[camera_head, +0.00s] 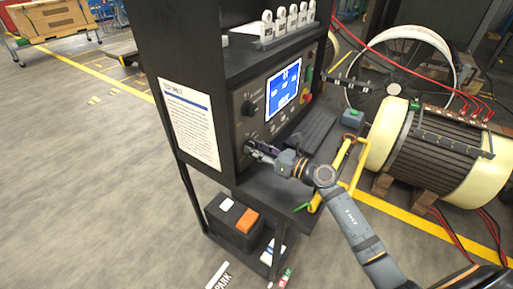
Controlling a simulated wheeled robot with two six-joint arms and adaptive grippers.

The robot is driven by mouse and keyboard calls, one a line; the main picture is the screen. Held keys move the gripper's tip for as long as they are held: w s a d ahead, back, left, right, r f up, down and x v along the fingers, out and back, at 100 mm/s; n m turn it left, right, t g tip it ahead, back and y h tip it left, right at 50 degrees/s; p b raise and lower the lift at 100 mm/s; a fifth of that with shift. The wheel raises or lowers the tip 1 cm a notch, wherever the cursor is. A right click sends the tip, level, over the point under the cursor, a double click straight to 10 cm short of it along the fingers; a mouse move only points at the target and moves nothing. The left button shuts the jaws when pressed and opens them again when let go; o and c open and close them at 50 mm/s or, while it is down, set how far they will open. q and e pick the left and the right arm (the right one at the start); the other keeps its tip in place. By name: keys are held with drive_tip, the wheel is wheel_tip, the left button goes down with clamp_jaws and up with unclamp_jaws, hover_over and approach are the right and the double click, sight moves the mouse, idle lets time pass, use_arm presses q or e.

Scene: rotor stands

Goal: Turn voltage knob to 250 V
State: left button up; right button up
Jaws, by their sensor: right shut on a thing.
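The dark test cabinet (232,72) has a slanted control panel with a lit blue screen (283,90). A round black knob (248,108) sits left of the screen and is uncovered. My right gripper (254,149) reaches in from the lower right to the panel's lower left and is shut on a knob there. The fingers mostly hide that knob, and its pointer and scale are not readable. Panel labels and screen text are too small to read. My left gripper is not in view.
A red button (307,98) is right of the screen. A large ribbed rotor (440,150) stands right. Open floor is on the left.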

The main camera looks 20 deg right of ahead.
drive_tip(key=m+p, duration=0.4)
drive_tip(key=m, duration=0.1)
drive_tip(key=shift+r, duration=0.1)
drive_tip(key=shift+m+p, duration=1.15)
drive_tip(key=shift+m, duration=0.45)
drive_tip(key=shift+f, duration=0.2)
drive_tip(key=o, duration=1.1)
drive_tip(key=shift+o, duration=0.2)
drive_tip(key=shift+d, duration=0.1)
drive_tip(key=v, duration=1.2)
drive_tip(key=shift+f, duration=0.1)
drive_tip(key=shift+s, duration=0.1)
